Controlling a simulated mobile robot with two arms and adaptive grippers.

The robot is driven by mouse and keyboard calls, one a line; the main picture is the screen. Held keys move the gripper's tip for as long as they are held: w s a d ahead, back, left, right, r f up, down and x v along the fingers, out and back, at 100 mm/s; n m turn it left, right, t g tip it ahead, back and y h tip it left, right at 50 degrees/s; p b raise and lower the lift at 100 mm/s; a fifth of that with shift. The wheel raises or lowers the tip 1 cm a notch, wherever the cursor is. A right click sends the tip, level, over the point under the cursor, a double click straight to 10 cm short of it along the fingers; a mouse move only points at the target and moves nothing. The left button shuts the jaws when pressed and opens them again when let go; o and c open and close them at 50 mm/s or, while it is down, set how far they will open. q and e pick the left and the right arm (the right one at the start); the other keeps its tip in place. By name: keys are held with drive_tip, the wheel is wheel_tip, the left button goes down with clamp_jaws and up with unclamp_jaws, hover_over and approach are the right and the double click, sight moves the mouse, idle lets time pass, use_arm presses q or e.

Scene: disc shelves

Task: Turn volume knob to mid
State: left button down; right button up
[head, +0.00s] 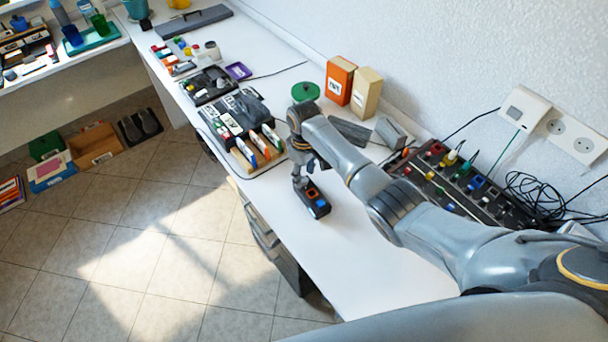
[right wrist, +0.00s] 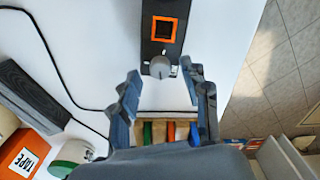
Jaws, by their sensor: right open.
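A small black control box (head: 321,210) lies on the white desk near its front edge. It shows in the right wrist view (right wrist: 151,48) with an orange square frame (right wrist: 163,17) and a grey round volume knob (right wrist: 160,67) at its near end. My right gripper (head: 302,184) is over the knob end of the box. In the right wrist view its open fingers (right wrist: 160,72) stand on either side of the knob, with gaps and nothing held. The knob is hidden by the gripper in the head view, and its exact setting is hard to read. My left gripper is out of view.
A rack with coloured dividers (head: 257,150) stands left of the box. An orange tape box (head: 339,80) and a green-topped container (head: 305,92) are behind. A mixer-like panel (head: 465,185) and cables lie right. The desk front right of the box is clear.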

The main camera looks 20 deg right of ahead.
drive_tip(key=shift+f, duration=0.7)
drive_tip(key=shift+c, duration=1.2)
clamp_jaws()
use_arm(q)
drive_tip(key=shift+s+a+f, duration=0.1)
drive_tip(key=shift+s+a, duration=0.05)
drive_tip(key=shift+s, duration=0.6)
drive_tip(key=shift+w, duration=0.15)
